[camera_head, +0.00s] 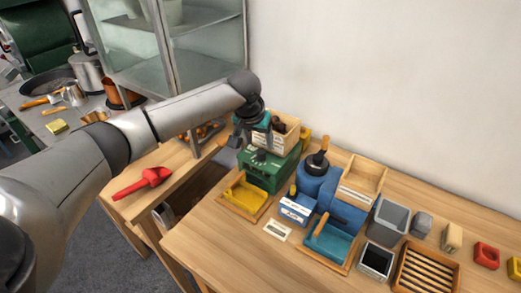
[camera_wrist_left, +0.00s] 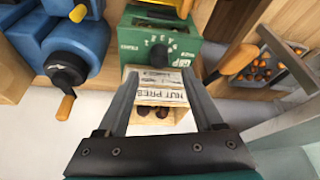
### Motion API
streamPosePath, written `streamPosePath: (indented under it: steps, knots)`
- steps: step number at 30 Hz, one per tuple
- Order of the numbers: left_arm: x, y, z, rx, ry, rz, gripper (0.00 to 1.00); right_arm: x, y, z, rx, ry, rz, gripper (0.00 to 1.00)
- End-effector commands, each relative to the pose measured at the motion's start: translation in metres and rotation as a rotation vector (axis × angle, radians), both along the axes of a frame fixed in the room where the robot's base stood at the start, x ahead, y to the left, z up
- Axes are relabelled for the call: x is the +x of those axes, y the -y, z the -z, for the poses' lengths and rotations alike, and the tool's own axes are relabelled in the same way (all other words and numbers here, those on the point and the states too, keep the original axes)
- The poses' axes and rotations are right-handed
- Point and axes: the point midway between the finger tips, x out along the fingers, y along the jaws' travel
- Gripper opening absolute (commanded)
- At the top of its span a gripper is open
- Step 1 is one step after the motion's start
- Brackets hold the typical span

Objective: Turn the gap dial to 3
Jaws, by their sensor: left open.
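The green nut press (camera_head: 262,178) stands on the wooden table below my left gripper (camera_head: 250,138). Its dark gap dial (camera_wrist_left: 158,56) shows in the left wrist view, with small white marks around it. The dial's exact setting is too small to read. A wooden hopper box (camera_wrist_left: 160,112) with a printed label and dark chestnuts sits beside the dial on the press. My left gripper (camera_wrist_left: 160,75) is open, its two fingers apart and pointing toward the dial, with nothing clearly held between them. My right gripper is not in view.
A red scoop (camera_head: 143,183) lies on the left table. A glass cabinet (camera_head: 205,45) stands behind my arm.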

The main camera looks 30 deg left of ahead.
Motion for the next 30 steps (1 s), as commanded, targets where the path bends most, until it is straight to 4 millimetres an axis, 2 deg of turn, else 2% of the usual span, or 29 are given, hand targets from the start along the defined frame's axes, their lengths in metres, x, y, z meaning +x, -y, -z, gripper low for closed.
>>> streamPosePath:
  steps: [3, 9, 15, 24, 30]
  knots:
    - [0.008, -0.001, 0.020, 0.001, -0.002, 0.000, 0.68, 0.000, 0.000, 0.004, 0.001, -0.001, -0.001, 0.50]
    - [0.017, -0.002, 0.042, 0.001, -0.001, 0.001, 0.68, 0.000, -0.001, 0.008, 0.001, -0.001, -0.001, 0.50]
    - [0.021, -0.002, 0.051, 0.000, 0.000, 0.001, 0.68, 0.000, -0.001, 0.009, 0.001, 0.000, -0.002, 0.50]
    - [0.021, -0.003, 0.052, 0.001, 0.001, 0.001, 0.68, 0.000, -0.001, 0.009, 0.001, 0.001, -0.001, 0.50]
    - [0.021, -0.003, 0.052, 0.001, 0.001, 0.001, 0.47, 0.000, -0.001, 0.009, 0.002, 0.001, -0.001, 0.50]
